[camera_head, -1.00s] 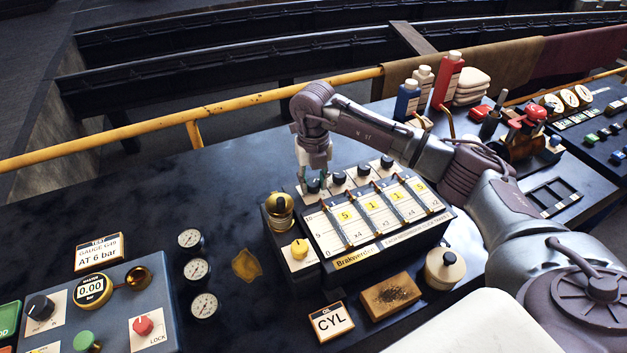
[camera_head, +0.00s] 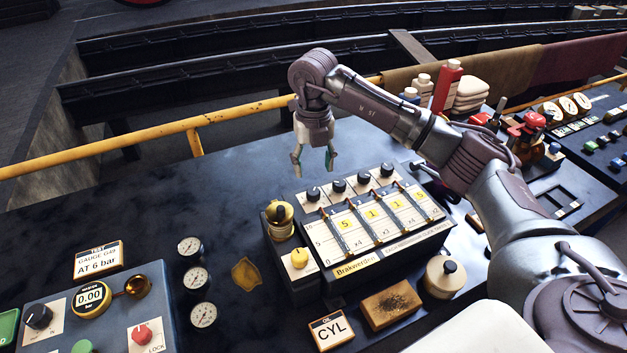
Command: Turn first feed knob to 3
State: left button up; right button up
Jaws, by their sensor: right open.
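The leftmost, first feed knob (camera_head: 313,194) is fully in view. Below the knobs are scale windows with yellow number tags; the first tag (camera_head: 345,224) reads 5. My right gripper (camera_head: 314,170) is open and empty, pointing down, above and just behind the first knob in the picture, apart from it. The exact pointer setting of the knob is too small to read. My left gripper is out of view.
A brass cap (camera_head: 280,219) and a yellow knob (camera_head: 299,257) sit at the box's left side. Bottles (camera_head: 447,86) and folded cloths (camera_head: 470,92) stand behind my right arm. A yellow railing (camera_head: 100,152) runs behind the bench.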

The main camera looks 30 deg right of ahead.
notch_tip(320, 180, up, 4)
jog(key=shift+r, duration=0.1)
jog(key=shift+s, duration=0.1)
dwell(0.6)
